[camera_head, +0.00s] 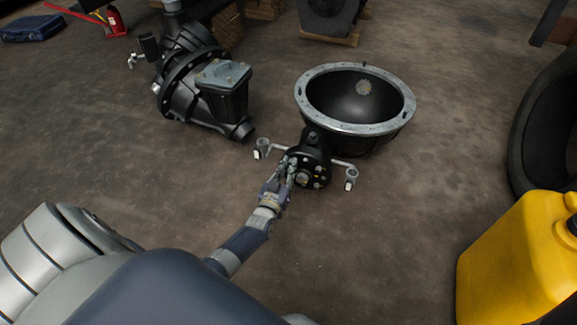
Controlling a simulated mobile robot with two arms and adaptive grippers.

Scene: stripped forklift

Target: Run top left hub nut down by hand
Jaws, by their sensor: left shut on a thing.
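A black hub (316,172) with several small studs or nuts on its round face sits at the near end of a black housing with a wide grey flange ring (312,112). My left gripper (288,170) reaches in from the lower left and is at the upper left part of the hub face. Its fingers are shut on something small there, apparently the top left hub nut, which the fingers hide. How far the nut sits on its stud is too small to tell. My right gripper is not in view.
A black gearbox-like unit (190,75) lies on the floor at the upper left. A yellow jerrycan (510,260) stands at the lower right, with a black tyre (535,125) behind it. Small metal fittings (351,178) flank the hub. The brown floor right of the hub is clear.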

